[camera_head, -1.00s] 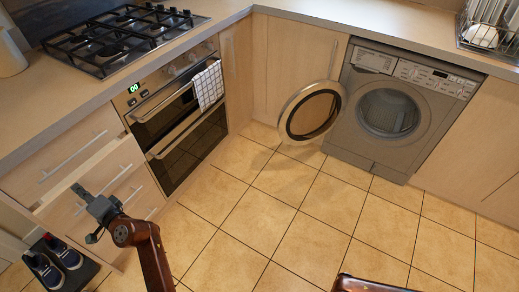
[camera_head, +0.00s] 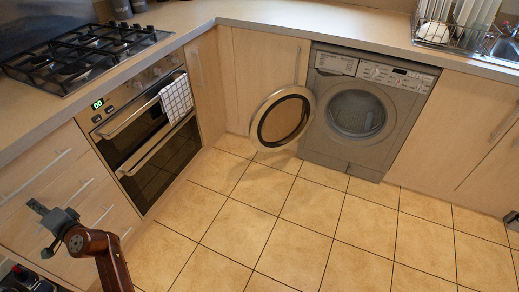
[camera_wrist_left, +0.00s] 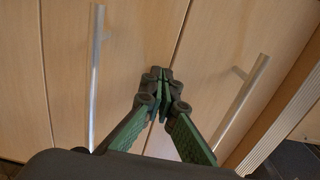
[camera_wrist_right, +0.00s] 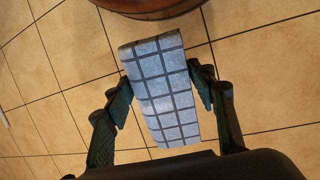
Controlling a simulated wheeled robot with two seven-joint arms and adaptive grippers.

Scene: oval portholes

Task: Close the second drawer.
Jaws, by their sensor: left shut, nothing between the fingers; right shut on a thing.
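The drawer stack is at the left of the head view, beside the oven. The second drawer (camera_head: 82,183) looks about flush with the fronts around it; a small gap would be hard to tell. My left gripper (camera_head: 42,210) is shut and empty in front of the drawers. In the left wrist view its fingertips (camera_wrist_left: 162,80) point at the wooden fronts, between two bar handles; contact is unclear. My right gripper (camera_wrist_right: 166,85) is shut on a blue-grey checked cloth (camera_wrist_right: 165,90), held above the tiles.
The oven (camera_head: 150,145) has a checked towel (camera_head: 176,98) on its handle. The washing machine (camera_head: 365,115) stands with its round door (camera_head: 282,119) open. Shoes (camera_head: 18,278) are low at the left. The tiled floor (camera_head: 270,215) is clear in the middle.

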